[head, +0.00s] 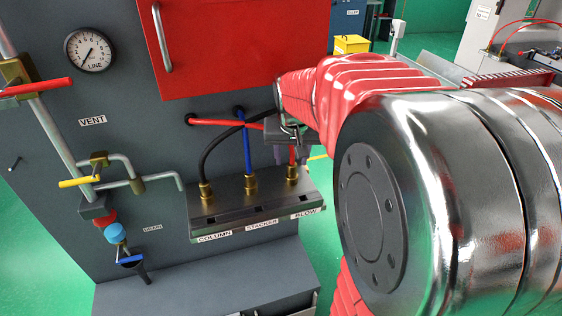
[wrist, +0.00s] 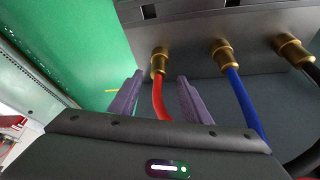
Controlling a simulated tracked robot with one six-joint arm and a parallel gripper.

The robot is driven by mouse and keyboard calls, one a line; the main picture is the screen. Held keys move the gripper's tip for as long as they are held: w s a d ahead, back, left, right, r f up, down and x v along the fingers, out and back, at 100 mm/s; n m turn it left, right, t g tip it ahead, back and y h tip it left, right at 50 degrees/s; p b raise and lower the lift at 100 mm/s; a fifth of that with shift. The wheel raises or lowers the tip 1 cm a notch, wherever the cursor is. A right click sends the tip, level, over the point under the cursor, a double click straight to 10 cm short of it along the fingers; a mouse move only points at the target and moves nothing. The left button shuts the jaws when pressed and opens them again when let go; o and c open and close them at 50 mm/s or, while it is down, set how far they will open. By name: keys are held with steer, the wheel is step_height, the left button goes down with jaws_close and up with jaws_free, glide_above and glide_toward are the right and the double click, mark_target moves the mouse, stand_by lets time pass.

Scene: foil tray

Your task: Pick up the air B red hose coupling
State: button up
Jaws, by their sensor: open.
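The red hose's brass coupling (head: 292,172) sits on the manifold block (head: 230,208) above the BLOW label in the head view. It also shows in the wrist view (wrist: 159,60), with the red hose (wrist: 160,103) running from it towards my gripper. My gripper (wrist: 160,77) is open. Its two purple fingers stand on either side of the red hose, with their tips just short of the coupling. The fingers look clear of the coupling; whether one touches the hose I cannot tell. In the head view my gripper partly hides the red hose.
The blue hose's coupling (head: 250,183) and the black hose's coupling (head: 206,190) stand on the same block, to the left in the head view. A pressure gauge (head: 88,50), valves and a red panel (head: 230,50) are on the grey cabinet.

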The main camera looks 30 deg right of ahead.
mark_target(292, 163)
steer(key=shift+f, duration=0.1)
steer(key=shift+x, duration=2.5)
steer(key=shift+s+d, duration=0.1)
steer(key=shift+d, duration=0.05)
steer(key=shift+c, duration=0.4)
jaws_close()
